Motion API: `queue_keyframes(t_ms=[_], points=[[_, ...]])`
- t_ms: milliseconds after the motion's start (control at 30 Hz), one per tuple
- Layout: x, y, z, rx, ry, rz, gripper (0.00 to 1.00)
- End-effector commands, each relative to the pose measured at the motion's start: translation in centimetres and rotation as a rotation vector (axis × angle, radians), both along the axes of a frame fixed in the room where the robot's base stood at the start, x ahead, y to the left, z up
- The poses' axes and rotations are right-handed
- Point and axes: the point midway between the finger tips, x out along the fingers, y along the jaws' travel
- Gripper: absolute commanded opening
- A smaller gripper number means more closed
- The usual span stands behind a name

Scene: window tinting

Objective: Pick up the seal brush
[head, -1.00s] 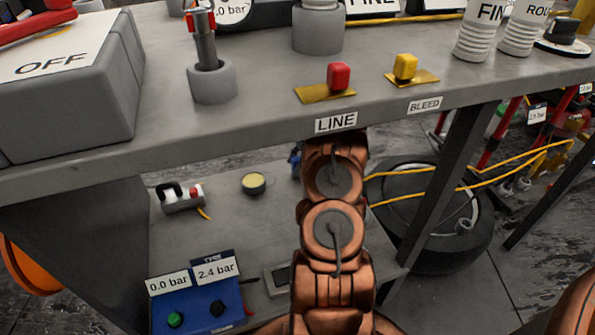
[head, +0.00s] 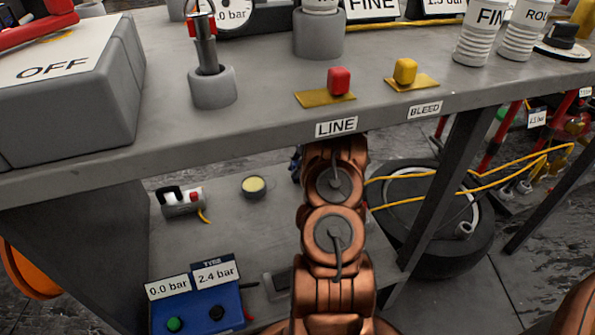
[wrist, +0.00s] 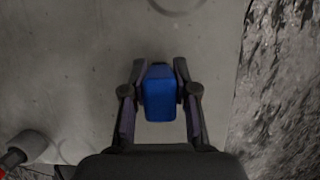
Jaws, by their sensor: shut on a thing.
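In the wrist view my gripper (wrist: 158,72) has both dark fingers closed on the sides of a blue block-shaped thing (wrist: 159,100), which has a dark far end. I take it for the seal brush, though its bristles cannot be made out. A grey surface lies beneath it; whether it touches that surface I cannot tell.
The grey bench (head: 250,125) overhangs the lower shelf (head: 225,220). On the shelf are a yellow-topped tin (head: 253,186), a small grey device (head: 181,203) and a blue gauge box (head: 197,302). A bench leg (head: 440,195) and a tyre (head: 400,215) stand to the right.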

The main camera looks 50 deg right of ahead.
Motion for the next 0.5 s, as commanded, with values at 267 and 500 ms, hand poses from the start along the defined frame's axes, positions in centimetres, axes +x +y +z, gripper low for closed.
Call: queue_keyframes(t_ms=[267,500], points=[[0.0,0.0,1.4,0.0,0.0,0.0,0.0],[-0.3,-0.7,3.8,0.001,-0.001,-0.002,0.0]])
